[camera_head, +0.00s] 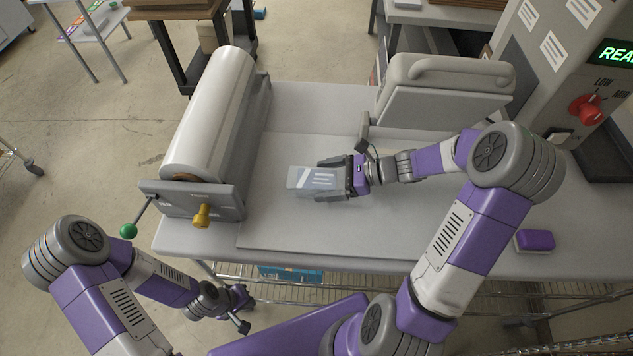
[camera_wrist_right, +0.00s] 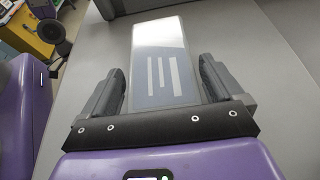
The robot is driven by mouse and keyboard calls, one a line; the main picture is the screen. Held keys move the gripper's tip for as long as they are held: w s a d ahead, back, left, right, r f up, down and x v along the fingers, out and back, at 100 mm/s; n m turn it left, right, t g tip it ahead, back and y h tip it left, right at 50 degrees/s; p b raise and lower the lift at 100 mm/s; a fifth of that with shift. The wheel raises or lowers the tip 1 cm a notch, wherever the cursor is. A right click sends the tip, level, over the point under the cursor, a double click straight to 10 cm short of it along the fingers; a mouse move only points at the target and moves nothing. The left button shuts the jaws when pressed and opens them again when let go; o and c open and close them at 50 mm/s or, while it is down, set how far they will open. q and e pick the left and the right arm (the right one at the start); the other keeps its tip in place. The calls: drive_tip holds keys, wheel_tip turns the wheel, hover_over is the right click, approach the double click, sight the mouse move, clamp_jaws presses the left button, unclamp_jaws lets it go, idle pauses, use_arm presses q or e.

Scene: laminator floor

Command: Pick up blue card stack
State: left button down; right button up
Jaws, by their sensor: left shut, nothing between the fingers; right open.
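The blue card stack (camera_head: 300,178) is a flat grey-blue rectangle with white lines, lying on the grey table board in the head view. In the right wrist view the card stack (camera_wrist_right: 160,50) lies lengthwise between my right fingers. My right gripper (camera_head: 330,178) is open around its near end; the wrist view shows the right gripper (camera_wrist_right: 162,85) with a finger on each side. I cannot tell whether the fingers touch it. My left gripper (camera_head: 245,312) is shut and empty, low in front of the table.
A large white film roll (camera_head: 210,115) in a grey frame stands left of the board, with a yellow knob (camera_head: 202,215) and green-ended lever (camera_head: 129,231). A grey machine cover (camera_head: 440,95) stands behind. A purple block (camera_head: 534,241) lies at right. The front board (camera_head: 310,235) is clear.

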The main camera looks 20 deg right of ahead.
drive_tip(key=shift+x, duration=1.5)
drive_tip(key=shift+d+r, duration=0.1)
drive_tip(key=c, duration=1.3)
